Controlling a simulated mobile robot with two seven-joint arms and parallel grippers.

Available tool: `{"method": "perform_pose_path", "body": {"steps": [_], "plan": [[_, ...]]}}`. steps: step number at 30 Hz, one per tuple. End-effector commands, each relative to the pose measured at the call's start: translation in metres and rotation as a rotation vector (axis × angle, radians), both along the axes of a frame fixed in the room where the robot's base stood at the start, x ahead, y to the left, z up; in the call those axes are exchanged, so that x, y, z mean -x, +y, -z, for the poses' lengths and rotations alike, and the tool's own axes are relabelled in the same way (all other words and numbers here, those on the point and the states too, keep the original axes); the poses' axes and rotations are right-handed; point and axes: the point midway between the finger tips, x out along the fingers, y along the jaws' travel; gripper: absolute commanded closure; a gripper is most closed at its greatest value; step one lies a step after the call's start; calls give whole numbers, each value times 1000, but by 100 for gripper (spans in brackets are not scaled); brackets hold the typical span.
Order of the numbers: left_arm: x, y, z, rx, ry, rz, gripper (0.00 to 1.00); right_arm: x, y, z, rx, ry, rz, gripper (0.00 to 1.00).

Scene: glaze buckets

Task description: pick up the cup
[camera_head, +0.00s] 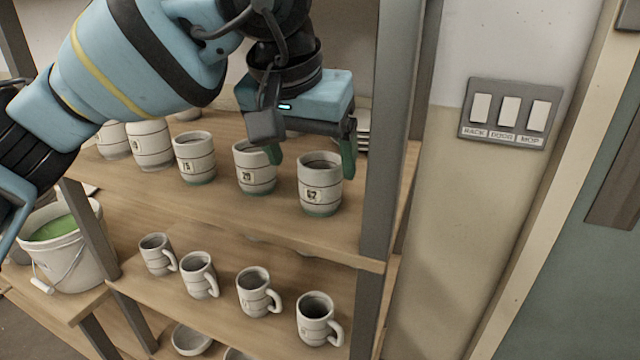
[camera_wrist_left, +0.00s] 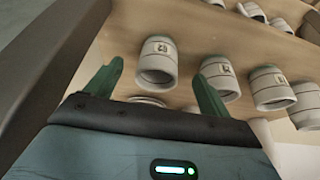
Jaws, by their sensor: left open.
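White cups with dark bands and number tags stand in a row on the upper wooden shelf (camera_head: 236,211). The rightmost cup (camera_head: 320,186), tagged what looks like 62, is nearest my left gripper (camera_head: 312,156). The gripper is open and empty, its two green fingers reaching down at the far side of that cup. In the left wrist view the same cup (camera_wrist_left: 158,62) shows between the fingers of my left gripper (camera_wrist_left: 159,71), beyond the tips. Whether a finger touches it I cannot tell. My right gripper is not in view.
A neighbouring cup (camera_head: 256,170) stands close to the left finger, with another cup (camera_head: 195,158) farther left. A grey shelf post (camera_head: 390,130) rises right of the gripper. Several handled mugs (camera_head: 258,293) stand on the lower shelf. A bucket of green glaze (camera_head: 68,250) is at left.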

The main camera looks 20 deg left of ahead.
Motion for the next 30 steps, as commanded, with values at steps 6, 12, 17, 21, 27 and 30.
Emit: {"method": "perform_pose_path", "body": {"steps": [6,12,17,21,27,30], "plan": [[-11,-1,0,1,0,2,19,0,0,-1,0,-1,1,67],[-17,-1,0,0,1,0,19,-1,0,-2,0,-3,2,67],[-27,-1,22,-1,2,1,19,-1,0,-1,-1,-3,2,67],[-34,-1,38,0,1,1,19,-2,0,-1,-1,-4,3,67],[-38,-2,46,1,-1,1,19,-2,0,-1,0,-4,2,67],[-38,-2,46,1,-1,1,19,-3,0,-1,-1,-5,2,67]]}}
